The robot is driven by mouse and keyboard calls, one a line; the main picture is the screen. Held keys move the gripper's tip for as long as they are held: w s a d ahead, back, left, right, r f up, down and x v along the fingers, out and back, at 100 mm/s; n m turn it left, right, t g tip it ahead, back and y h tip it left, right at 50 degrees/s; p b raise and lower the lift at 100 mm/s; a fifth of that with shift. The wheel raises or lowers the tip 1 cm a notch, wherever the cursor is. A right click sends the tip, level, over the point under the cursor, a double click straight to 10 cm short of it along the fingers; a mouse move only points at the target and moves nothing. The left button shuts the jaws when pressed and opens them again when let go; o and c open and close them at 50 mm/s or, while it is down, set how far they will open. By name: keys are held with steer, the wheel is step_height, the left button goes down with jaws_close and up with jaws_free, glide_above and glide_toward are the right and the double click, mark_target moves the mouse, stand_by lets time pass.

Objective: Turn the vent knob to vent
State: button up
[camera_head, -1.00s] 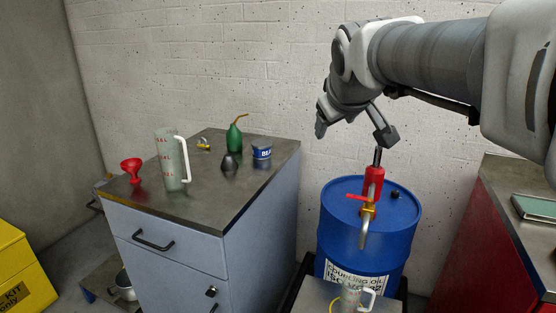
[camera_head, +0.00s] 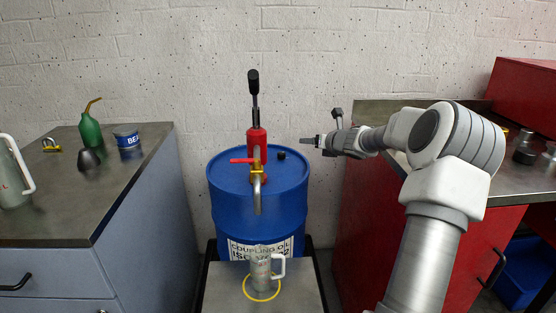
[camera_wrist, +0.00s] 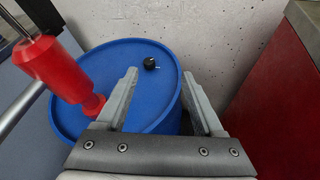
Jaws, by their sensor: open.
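The vent knob (camera_head: 281,155) is a small black knob on the right part of the blue drum's top (camera_head: 225,168). In the wrist view the knob (camera_wrist: 149,63) shows beyond and between my gripper's two fingers, with a thin light mark on its side. My gripper (camera_head: 305,141) is right of the drum and above its lid height, pointing left. In the wrist view my gripper (camera_wrist: 160,95) is open and empty, apart from the knob. The knob's exact setting is too small to read.
A red hand pump (camera_head: 257,140) with an upright black handle and a brass tap (camera_head: 257,172) stands on the drum, left of the knob. A jug (camera_head: 262,272) stands below the spout. A grey cabinet (camera_head: 150,210) is left, a red bench (camera_head: 375,190) right.

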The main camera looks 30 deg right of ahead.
step_height(320, 180, down, 5)
steer(key=a+n+y, duration=0.1)
steer(key=n+y, duration=0.1)
steer(key=n, duration=0.2)
glide_toward(283, 154)
steer(key=x, duration=0.9)
steer(key=shift+w+f, duration=0.1)
steer(key=shift+w, duration=0.2)
jaws_close()
